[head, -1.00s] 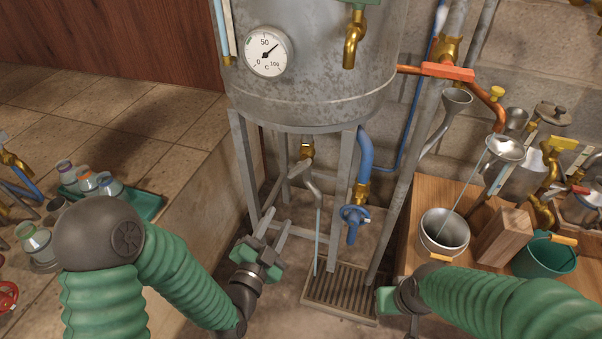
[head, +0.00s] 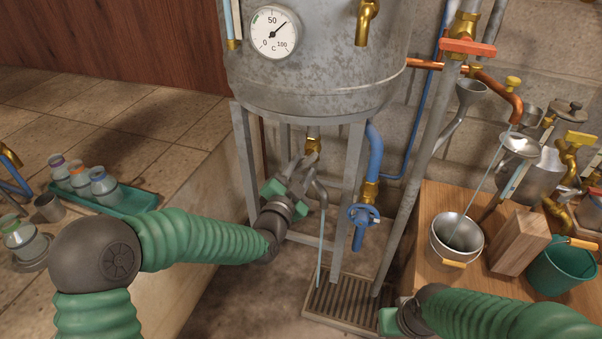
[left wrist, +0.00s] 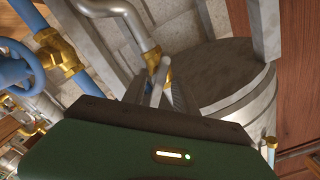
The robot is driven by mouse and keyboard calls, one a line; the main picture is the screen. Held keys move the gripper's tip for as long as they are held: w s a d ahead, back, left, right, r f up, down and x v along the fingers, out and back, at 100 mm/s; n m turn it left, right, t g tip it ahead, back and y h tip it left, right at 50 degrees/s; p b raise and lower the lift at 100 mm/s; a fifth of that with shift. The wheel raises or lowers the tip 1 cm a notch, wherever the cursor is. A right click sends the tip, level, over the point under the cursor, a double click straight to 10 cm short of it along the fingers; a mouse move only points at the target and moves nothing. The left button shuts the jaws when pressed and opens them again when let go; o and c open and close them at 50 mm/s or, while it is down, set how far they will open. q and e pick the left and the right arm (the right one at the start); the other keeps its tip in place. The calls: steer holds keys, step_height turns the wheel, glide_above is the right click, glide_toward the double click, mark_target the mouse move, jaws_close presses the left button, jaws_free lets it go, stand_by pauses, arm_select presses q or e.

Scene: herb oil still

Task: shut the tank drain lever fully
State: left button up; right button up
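The galvanised tank (head: 320,75) stands on a metal frame. Its brass drain valve (head: 313,143) sits underneath and also shows in the left wrist view (left wrist: 153,58). A grey outlet pipe (head: 321,190) bends down from it, and a thin pale stream (head: 321,245) falls to the floor grate (head: 340,301). My left gripper (head: 300,168) is at the valve, largely covering the drain lever in the head view. In the left wrist view its fingers (left wrist: 156,95) stand apart, with the pale lever (left wrist: 157,93) between them; contact is unclear. My right gripper (head: 390,320) is low by the grate, fingers hidden.
A blue pipe with a blue handwheel (head: 364,215) hangs just right of the drain. A slanting grey pole (head: 404,200) stands beyond it. A wooden table (head: 430,205) with a metal pot (head: 456,238) is at right. A green tray of jars (head: 135,199) lies at left.

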arm_select(q)
steer(key=shift+w+d, duration=0.15)
steer(key=shift+d, duration=0.05)
jaws_close()
steer(key=shift+m, duration=0.5)
steer(key=m, duration=0.4)
steer(key=shift+m+b, duration=0.3)
steer(key=shift+b, duration=0.1)
steer(key=m, duration=0.4)
steer(key=shift+f+m, duration=0.1)
steer(key=shift+m, duration=0.2)
